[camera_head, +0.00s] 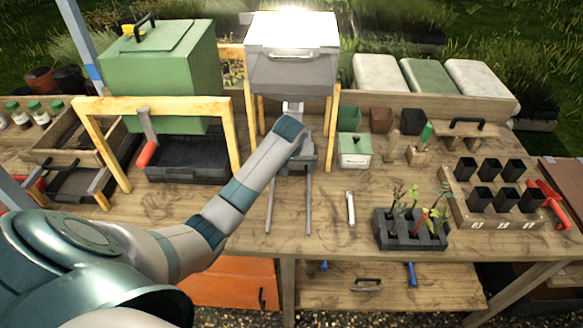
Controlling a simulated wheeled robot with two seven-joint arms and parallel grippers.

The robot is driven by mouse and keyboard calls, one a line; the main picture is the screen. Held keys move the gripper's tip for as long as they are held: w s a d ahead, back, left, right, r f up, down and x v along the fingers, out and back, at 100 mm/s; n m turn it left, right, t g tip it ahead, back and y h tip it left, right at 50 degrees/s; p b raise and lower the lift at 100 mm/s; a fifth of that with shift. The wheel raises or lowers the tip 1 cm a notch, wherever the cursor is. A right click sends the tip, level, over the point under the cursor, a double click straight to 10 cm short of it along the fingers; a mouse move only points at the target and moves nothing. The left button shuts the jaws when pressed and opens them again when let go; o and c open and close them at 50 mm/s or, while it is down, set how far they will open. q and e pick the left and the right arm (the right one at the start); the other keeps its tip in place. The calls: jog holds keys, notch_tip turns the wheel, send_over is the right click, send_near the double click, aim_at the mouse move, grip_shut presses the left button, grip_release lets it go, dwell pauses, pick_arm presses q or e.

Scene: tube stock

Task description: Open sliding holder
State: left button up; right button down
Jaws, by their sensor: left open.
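A grey box with a front handle (292,54) stands on a yellow wooden frame (334,112) at the back middle of the table. A dark grey piece that looks like the sliding holder (308,158) sits low between the frame's legs, partly hidden by my arm. Two thin grey rails (308,205) run from it toward the table's front. My left gripper (292,106) is open, just below the box between the frame's legs. Its fingers are small and partly hidden, and I cannot tell whether they touch anything. My right gripper is out of view.
A green hopper (165,75) on a yellow frame stands left over a black tray (190,168). Right are a small green box (355,150), a black seedling tray (408,232) and black pots in a wooden rack (495,218). Bare table (290,235) lies around the rails.

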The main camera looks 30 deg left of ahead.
pick_arm(q)
jog(key=shift+x, duration=1.45)
jog(key=c, duration=1.3)
jog(key=shift+o, duration=0.2)
